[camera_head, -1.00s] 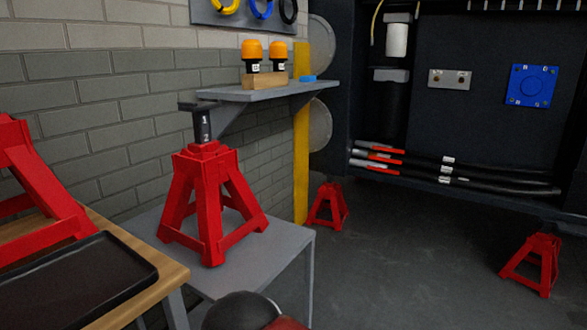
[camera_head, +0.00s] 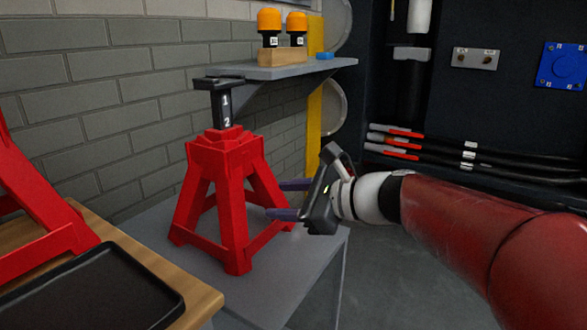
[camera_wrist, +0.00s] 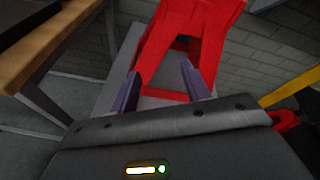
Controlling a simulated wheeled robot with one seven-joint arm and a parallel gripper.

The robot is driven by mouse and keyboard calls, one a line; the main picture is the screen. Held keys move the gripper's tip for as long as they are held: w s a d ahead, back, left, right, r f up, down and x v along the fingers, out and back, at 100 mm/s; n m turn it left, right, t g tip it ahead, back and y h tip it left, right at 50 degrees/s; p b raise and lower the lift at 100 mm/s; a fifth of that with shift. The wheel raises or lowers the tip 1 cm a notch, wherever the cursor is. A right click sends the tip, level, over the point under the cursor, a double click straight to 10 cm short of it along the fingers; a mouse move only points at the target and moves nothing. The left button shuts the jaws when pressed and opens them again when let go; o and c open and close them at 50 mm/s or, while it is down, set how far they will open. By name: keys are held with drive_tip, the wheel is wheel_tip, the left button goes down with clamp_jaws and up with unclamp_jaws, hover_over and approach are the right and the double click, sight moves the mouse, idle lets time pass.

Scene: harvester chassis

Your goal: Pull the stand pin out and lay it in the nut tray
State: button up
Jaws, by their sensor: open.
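A red jack stand (camera_head: 228,200) with a black post (camera_head: 221,106) marked 1 and 2 stands upright on a grey table. I cannot make out the stand pin in either view. My gripper (camera_head: 276,199) is open, its two purple fingers pointing left at the stand's right side, low by its legs. In the wrist view the fingers (camera_wrist: 160,72) are apart in front of the red stand (camera_wrist: 190,40), with nothing seen between them but the stand's frame and the table behind. A black tray (camera_head: 95,295), apparently empty, lies at the lower left.
The tray is on a wooden bench (camera_head: 205,298), beside another red stand (camera_head: 35,215). A grey shelf (camera_head: 270,70) with two orange-capped items (camera_head: 270,25) juts from the brick wall behind the post. Grey table (camera_head: 285,275) is bare in front of the stand.

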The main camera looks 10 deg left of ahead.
sight(247, 155)
drive_tip(key=w+a+r+m+y, duration=0.1)
drive_tip(key=w+a, duration=0.2)
drive_tip(key=w+a+r+m+t+y, duration=0.1)
drive_tip(key=w+a+m, duration=0.1)
drive_tip(key=a, duration=0.1)
drive_tip(key=w+a+r+m+y, duration=0.1)
drive_tip(key=w+a+r+m, duration=0.1)
drive_tip(key=w+a, duration=0.1)
drive_tip(key=shift+w+a+t, duration=0.15)
drive_tip(key=shift+w+t, duration=0.15)
drive_tip(key=shift+w, duration=0.05)
drive_tip(key=shift+c, duration=0.2)
drive_tip(key=shift+r, duration=0.1)
clamp_jaws()
